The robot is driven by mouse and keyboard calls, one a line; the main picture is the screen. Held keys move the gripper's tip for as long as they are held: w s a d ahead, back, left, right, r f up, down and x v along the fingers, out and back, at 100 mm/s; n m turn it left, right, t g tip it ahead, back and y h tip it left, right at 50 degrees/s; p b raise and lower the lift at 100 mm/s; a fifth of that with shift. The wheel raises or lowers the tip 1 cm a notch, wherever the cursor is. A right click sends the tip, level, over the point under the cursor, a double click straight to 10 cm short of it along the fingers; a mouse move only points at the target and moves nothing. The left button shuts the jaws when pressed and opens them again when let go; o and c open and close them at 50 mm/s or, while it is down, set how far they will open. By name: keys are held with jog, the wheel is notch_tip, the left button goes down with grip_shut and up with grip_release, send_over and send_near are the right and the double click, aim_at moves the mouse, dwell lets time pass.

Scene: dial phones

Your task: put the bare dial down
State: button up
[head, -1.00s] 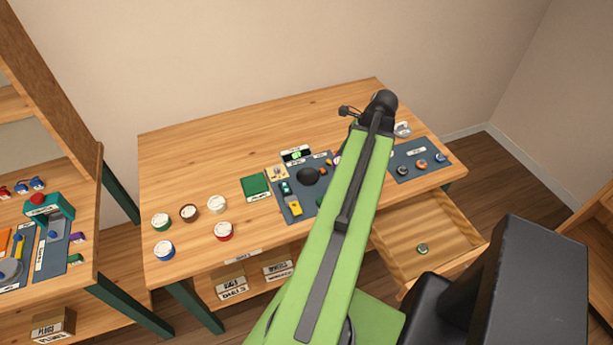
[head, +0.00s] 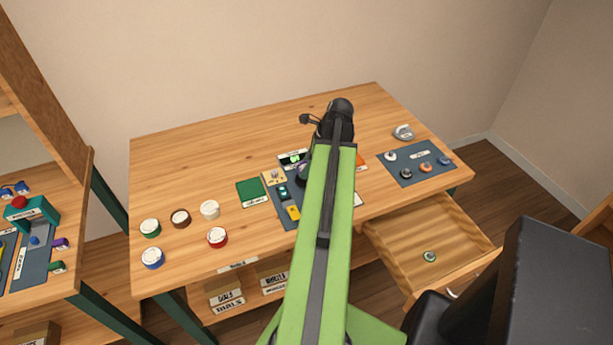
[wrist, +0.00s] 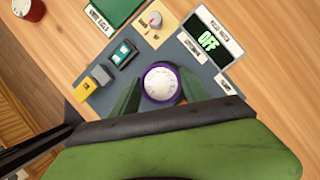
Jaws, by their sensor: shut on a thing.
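My gripper (wrist: 158,90) is shut on a round dial (wrist: 160,80) with a white marked face and a purple rim, one green finger on each side. The dial is over the grey mat (wrist: 205,70); I cannot tell whether it touches it. In the head view my arm hides most of the gripper and dial. A tan card with a knob (wrist: 153,21) lies near the mat's far edge.
A yellow block (wrist: 92,82) and a teal block (wrist: 123,53) are left of the dial. A green pad (head: 251,191) and several round dials, one red (head: 217,238), lie farther left. A second mat (head: 417,172) with small round parts is at right. A drawer (head: 455,222) stands open.

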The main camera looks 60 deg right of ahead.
jog(key=shift+f+b, duration=1.55)
jog(key=shift+f, duration=0.45)
jog(key=shift+s+f, duration=0.15)
jog(key=o, duration=1.4)
jog(key=shift+a, duration=0.1)
jog(key=shift+o, duration=0.3)
jog(key=shift+r+p, duration=0.55)
jog(key=shift+r, duration=0.1)
jog(key=p+v, duration=1)
jog(key=v, duration=0.1)
jog(key=shift+r+p, duration=0.3)
